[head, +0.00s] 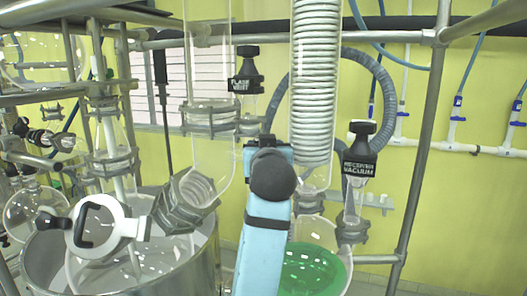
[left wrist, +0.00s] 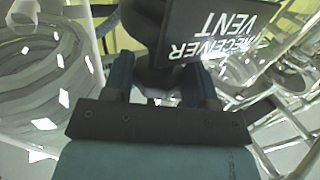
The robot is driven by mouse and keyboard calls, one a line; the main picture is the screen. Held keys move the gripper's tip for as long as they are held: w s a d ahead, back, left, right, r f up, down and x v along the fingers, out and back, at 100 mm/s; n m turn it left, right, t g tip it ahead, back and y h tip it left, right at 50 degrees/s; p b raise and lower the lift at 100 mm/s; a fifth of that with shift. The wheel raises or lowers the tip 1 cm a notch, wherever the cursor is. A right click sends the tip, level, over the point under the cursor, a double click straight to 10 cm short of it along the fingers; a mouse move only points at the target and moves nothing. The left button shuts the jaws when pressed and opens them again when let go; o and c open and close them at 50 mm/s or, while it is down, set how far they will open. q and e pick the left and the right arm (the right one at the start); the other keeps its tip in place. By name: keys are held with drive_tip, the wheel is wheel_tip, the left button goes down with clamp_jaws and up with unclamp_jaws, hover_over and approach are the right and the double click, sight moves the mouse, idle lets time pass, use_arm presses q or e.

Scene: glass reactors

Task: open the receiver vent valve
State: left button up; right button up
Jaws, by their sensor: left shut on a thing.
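The receiver vent valve shows in the left wrist view as a dark knob (left wrist: 160,72) with a black label reading "RECEIVER VENT" (left wrist: 222,35), upside down in that view. My left gripper (left wrist: 160,88) has its two fingers on either side of the knob and is shut on it. How far the valve is turned cannot be told. My right gripper is in neither view.
The "FLASK VENT" valve (head: 247,84) is up and left of my gripper. The "RECEIVER VACUUM" valve (head: 360,150) is to its right. The glass coil condenser (head: 316,80) rises close behind. A receiver flask with green liquid (head: 315,270) sits below right. Metal frame posts (head: 425,130) stand at right.

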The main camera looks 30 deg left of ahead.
use_arm(q)
drive_tip(key=shift+n+g+y, duration=0.4)
drive_tip(key=shift+y, duration=0.1)
drive_tip(key=o, duration=0.9)
drive_tip(key=shift+a, duration=0.1)
